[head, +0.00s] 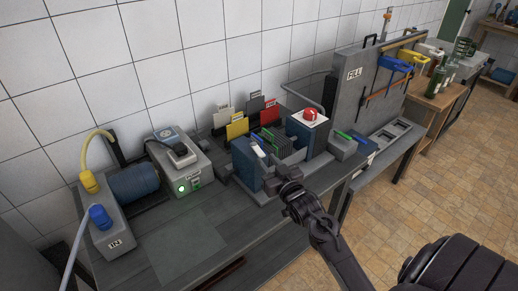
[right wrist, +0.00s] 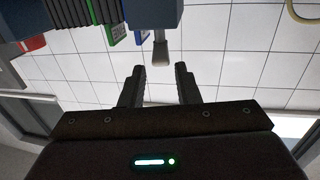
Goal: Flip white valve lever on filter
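The filter (head: 247,166) is a blue-ended block with dark plates, on the dark bench. Its white valve lever (head: 258,151) sticks up near the left end block. My right gripper (head: 273,180) is beside the front of that end block, below the lever in the picture; its fingers are small and dark there. My left gripper is not in view.
Coloured card holders (head: 237,128) stand behind the filter. A grey box with a green light (head: 181,170) and an IN box (head: 112,232) are left. The bench front left is clear.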

